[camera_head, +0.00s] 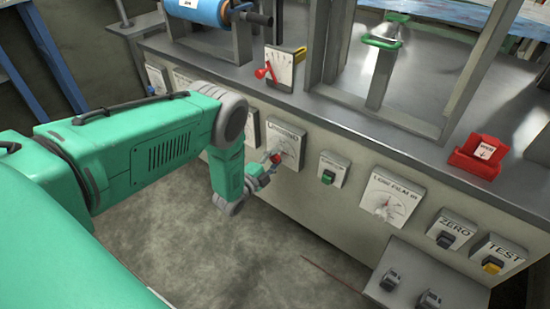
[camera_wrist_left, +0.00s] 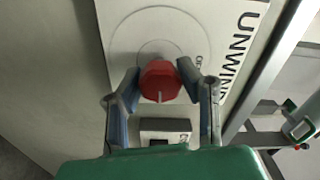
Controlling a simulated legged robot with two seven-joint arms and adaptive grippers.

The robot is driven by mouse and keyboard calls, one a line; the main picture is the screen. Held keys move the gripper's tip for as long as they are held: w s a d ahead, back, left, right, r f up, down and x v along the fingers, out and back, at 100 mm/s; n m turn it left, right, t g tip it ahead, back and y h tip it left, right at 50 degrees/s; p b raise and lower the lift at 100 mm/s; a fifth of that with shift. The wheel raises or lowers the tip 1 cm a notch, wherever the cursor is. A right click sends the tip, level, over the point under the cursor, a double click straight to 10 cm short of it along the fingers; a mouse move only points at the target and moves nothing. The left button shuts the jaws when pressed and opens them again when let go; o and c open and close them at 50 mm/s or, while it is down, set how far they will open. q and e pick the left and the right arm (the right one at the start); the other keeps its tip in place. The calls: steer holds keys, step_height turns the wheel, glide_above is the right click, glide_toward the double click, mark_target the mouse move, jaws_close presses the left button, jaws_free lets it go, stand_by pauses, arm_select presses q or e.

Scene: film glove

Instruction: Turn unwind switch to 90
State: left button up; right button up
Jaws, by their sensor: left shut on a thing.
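The unwind switch is a red knob (camera_wrist_left: 160,82) on a white dial plate (camera_wrist_left: 130,25) lettered "UNWIN…" in the left wrist view. A pale mark shows on the knob's near face. My left gripper (camera_wrist_left: 160,88) has a finger on each side of the knob and is shut on it. In the head view the plate (camera_head: 291,138) sits on the machine's front panel, and my left gripper (camera_head: 268,164) reaches it from the left. The knob is small there and partly hidden by the fingers. My right gripper is not in view.
Right of the unwind plate are a green switch (camera_head: 328,176), a "LOW FILM" dial (camera_head: 389,198), a ZERO switch (camera_head: 446,239) and a yellow TEST switch (camera_head: 492,264). The floor (camera_head: 200,260) before the panel is clear.

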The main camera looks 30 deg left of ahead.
arm_select(q)
steer(key=shift+s+f+m, duration=0.25)
steer(key=shift+f+m, duration=0.1)
steer(key=shift+m, duration=0.05)
steer(key=o, duration=1.2)
steer(key=shift+w+r, duration=0.1)
steer(key=s, duration=0.8)
steer(key=s+a, duration=0.1)
steer(key=s, duration=0.3)
